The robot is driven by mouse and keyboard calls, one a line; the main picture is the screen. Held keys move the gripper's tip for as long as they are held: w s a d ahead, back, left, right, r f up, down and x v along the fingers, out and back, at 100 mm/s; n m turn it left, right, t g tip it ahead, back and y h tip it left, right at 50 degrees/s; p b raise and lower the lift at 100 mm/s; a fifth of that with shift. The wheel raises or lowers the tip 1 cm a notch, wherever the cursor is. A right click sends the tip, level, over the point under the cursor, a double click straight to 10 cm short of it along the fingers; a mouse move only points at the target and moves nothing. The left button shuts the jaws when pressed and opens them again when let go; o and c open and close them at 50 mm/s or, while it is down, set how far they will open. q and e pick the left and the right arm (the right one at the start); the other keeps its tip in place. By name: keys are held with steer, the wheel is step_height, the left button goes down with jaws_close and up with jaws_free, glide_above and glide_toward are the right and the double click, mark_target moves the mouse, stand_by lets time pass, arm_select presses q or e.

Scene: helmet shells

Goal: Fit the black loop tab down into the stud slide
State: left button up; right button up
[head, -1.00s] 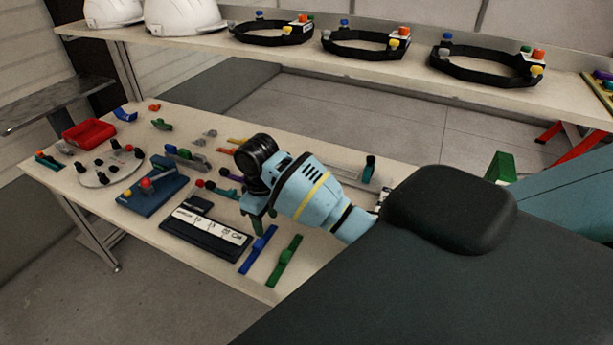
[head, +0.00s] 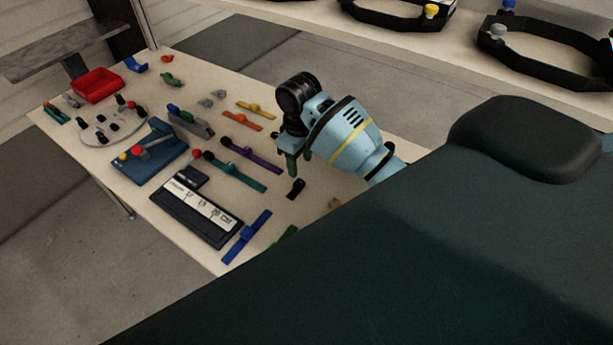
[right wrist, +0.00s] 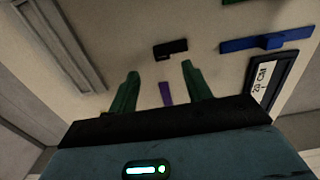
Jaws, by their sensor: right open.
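A small black piece, which looks like the loop tab (head: 296,188), lies on the table right of the purple strip. In the right wrist view the black loop tab (right wrist: 170,49) shows ahead of and between my fingertips. My right gripper (head: 299,164) is open and empty above the table, close to the tab in the picture. Its two green fingers (right wrist: 160,70) stand apart in the right wrist view. Several coloured strips with raised middles lie nearby, among them a purple strip (head: 255,155) and a teal strip (head: 238,174). I cannot tell which thing is the stud slide. My left gripper is not in view.
A black tray with a white scale (head: 198,205) and a blue strip (head: 246,237) lie near the front edge. A blue fixture (head: 148,160), a round plate (head: 105,127) and a red bin (head: 97,85) stand further left. Black rings (head: 549,52) sit on the shelf behind.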

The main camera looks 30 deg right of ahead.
mark_target(299, 182)
steer(key=shift+d, duration=0.15)
steer(key=shift+f, duration=0.4)
steer(key=shift+w+a+f, duration=0.1)
steer(key=shift+a+f, duration=0.05)
steer(key=shift+f, duration=1.6)
steer(key=shift+a+f, duration=0.15)
steer(key=shift+f, duration=1.55)
steer(key=c, duration=1.1)
steer(key=shift+o, duration=0.2)
steer(key=shift+r, duration=0.1)
